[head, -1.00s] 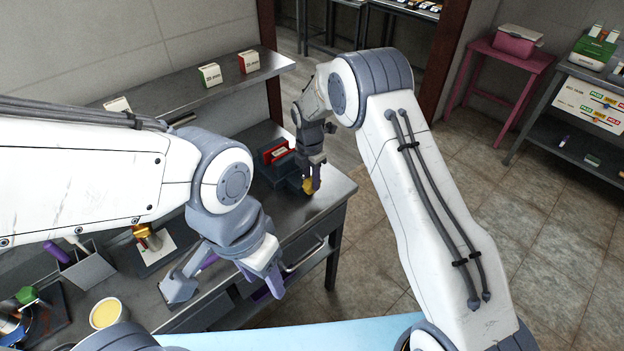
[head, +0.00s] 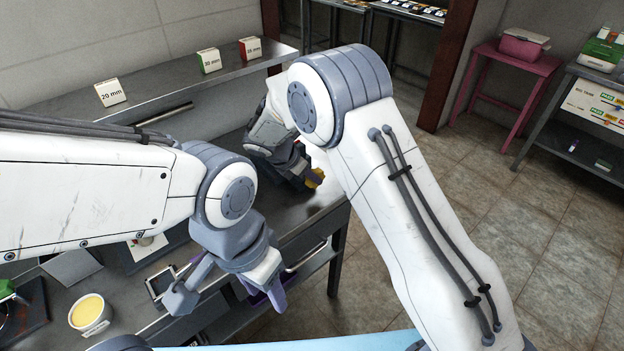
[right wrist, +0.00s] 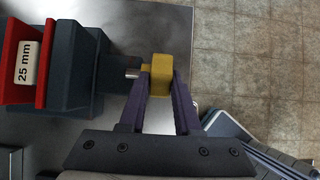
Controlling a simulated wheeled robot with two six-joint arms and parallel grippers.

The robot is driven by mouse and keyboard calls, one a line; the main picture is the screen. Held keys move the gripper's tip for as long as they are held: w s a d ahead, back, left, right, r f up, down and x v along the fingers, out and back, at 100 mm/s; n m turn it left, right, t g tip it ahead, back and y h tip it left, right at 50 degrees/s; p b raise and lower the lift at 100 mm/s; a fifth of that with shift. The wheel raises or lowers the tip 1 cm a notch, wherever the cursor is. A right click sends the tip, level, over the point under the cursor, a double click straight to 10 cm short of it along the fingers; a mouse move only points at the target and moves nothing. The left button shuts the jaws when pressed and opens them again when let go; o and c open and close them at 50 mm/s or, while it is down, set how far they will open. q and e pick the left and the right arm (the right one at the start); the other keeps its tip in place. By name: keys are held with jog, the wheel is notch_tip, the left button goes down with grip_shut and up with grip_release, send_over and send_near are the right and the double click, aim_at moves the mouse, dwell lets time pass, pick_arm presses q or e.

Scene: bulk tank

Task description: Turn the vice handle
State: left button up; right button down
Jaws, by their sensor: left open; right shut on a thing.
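The vice has a dark grey body (right wrist: 85,70) and red jaws (right wrist: 42,60), with a block marked 25 mm (right wrist: 27,62) between them in the right wrist view. Its yellow handle (right wrist: 160,66) sits on a short metal shaft (right wrist: 132,73) at the vice's right end. My right gripper (right wrist: 160,84) is shut on this handle, one finger on each side. My left gripper (head: 226,296) is open and empty over the bench's front, away from the vice.
The metal bench (head: 310,210) ends just right of the vice, with tiled floor beyond. A shelf behind carries a 20 mm box (head: 110,92), a green-sided box (head: 209,60) and a red-sided box (head: 250,50). A yellow-filled cup (head: 90,313) stands front left.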

dwell(0.4)
jog(key=c, duration=0.6)
grip_release()
jog(key=b+v, duration=0.1)
jog(key=v, duration=0.9)
jog(key=shift+a+r, duration=0.15)
jog(key=shift+a, duration=0.05)
jog(key=shift+s, duration=0.1)
